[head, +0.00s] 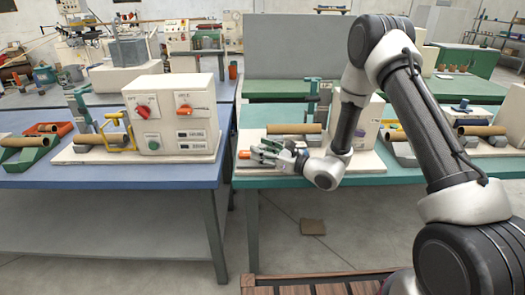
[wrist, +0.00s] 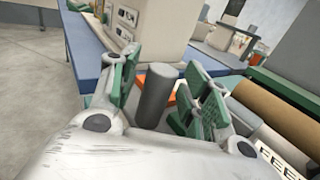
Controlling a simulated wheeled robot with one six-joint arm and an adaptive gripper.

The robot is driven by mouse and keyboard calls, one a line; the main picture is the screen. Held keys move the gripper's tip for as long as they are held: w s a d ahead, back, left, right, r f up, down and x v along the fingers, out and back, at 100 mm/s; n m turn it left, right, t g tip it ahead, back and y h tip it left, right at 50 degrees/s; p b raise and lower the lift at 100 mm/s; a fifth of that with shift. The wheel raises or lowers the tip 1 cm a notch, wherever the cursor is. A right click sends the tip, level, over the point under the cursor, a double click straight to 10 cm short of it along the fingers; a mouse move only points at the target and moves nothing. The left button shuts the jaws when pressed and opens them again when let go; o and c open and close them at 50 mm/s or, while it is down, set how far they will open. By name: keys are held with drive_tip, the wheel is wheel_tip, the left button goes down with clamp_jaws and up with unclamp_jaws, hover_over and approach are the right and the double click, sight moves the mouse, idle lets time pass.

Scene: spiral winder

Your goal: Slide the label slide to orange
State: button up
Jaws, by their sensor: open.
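My gripper (head: 264,153) is at the left front edge of the machine's cream base on the teal table. In the wrist view its green-padded fingers (wrist: 160,78) are open. An upright grey cylinder (wrist: 156,95), which may be the label slide's knob, stands between them, with a visible gap on either side. An orange piece (wrist: 173,98) shows behind the cylinder, partly hidden by it and the right finger. In the head view an orange piece (head: 244,154) shows just left of my fingertips. No full slide track can be made out.
A brown tube (wrist: 268,112) lies right of the gripper, above a plate lettered "FEE". The blue table (head: 110,172) with another winder and its cream control box (head: 175,115) stands to the left, across a narrow gap. My arm hides much of the machine.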

clamp_jaws()
drive_tip(key=shift+d, duration=0.1)
drive_tip(key=d, duration=1.8)
unclamp_jaws()
drive_tip(key=shift+d, duration=0.2)
